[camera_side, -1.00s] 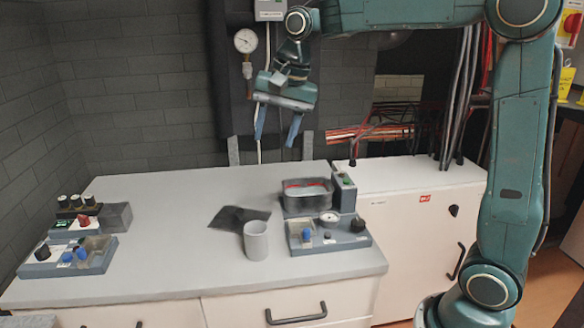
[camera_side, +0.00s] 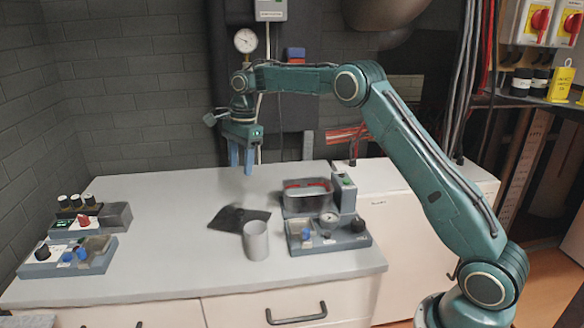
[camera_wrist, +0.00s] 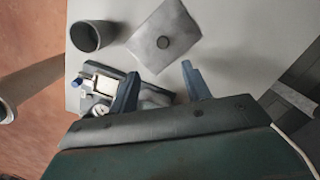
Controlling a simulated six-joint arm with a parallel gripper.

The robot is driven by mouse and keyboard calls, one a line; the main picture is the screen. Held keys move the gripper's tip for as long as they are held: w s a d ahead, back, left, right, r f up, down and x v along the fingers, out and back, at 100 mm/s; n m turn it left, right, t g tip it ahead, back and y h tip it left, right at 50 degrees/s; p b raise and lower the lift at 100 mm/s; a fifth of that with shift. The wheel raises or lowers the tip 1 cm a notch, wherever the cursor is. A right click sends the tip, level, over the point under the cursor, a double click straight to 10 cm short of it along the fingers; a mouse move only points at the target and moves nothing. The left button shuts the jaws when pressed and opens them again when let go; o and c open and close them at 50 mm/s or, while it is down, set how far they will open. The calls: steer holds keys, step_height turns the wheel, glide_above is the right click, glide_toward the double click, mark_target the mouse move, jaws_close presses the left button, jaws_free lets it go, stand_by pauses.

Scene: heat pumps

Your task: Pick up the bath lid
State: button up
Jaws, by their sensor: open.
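The bath lid (camera_side: 226,218) looks like a dark, flat, four-cornered sheet lying on the light worktop, left of the grey bath (camera_side: 307,203). My gripper's body hides part of the bath unit there.
A grey cup (camera_side: 256,242) stands close to the lid's front right; the cup also shows in the wrist view (camera_wrist: 86,37). A control unit (camera_side: 330,238) with a dial and knobs sits right of the cup. Another unit (camera_side: 66,256) is at the left.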

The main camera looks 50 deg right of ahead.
steer(key=shift+w+d+f, duration=0.2)
steer(key=shift+w+f, duration=0.1)
steer(key=shift+f, duration=0.35)
steer(key=shift+f, duration=0.1)
glide_above(240, 210)
steer(key=shift+s+d+f, duration=0.1)
steer(key=shift+f, duration=2)
steer(key=shift+d+f, duration=0.1)
steer(key=shift+f, duration=2)
steer(key=shift+a+f, duration=0.15)
steer(key=shift+f, duration=1.15)
steer(key=shift+a+f, duration=0.15)
steer(key=shift+f, duration=1.1)
jaws_close()
